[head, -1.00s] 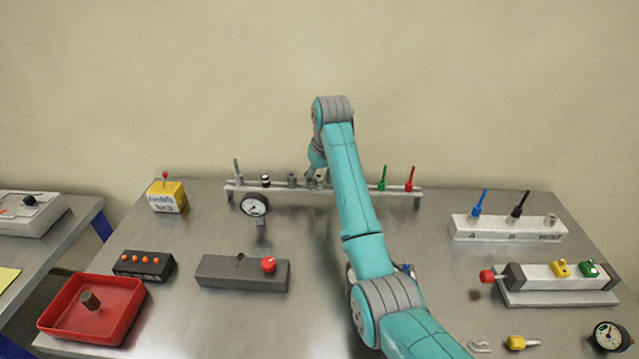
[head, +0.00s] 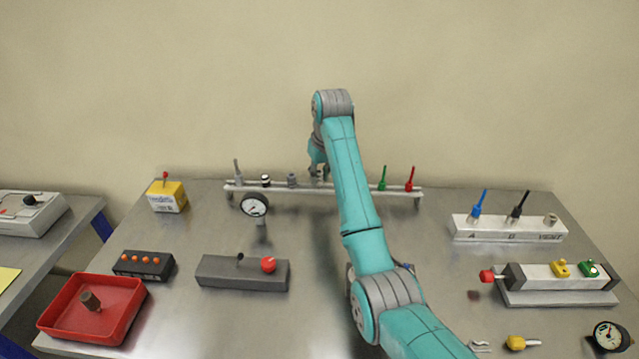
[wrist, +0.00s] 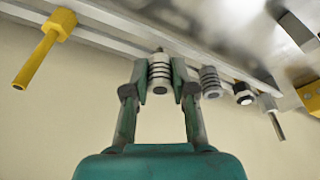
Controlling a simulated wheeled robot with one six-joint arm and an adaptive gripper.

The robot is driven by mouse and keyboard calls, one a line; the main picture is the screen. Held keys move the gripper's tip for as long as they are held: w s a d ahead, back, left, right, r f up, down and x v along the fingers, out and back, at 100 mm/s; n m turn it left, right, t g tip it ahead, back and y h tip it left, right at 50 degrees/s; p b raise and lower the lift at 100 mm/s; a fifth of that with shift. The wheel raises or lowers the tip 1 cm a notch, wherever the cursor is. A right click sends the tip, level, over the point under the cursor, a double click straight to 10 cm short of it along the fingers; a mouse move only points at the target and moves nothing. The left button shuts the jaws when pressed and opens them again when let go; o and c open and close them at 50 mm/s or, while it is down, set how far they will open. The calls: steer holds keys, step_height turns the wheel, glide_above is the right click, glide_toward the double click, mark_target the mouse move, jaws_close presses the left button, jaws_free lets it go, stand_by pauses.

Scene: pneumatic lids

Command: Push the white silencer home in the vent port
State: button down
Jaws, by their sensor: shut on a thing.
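My gripper (wrist: 160,82) is shut on the ribbed, whitish silencer (wrist: 159,70), which sits between its two fingers in the wrist view. In the head view my gripper (head: 317,174) is at the long rack (head: 335,194) at the back, partly hidden by my arm. I cannot tell whether the silencer is clear of the rack. The vent port (head: 551,219) is at the right end of the white block (head: 510,236) marked A and VENT, far from my gripper.
A grey ribbed silencer (wrist: 210,82) and a black-and-white fitting (wrist: 243,94) stand beside the held one. A yellow fitting (wrist: 46,48) is on the other side. Blue (head: 480,202) and black (head: 519,205) fittings stand in the white block. A gauge (head: 254,205) stands before the rack.

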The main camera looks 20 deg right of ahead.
mark_target(318, 172)
steer(key=shift+r, duration=1.8)
steer(key=shift+s, duration=0.1)
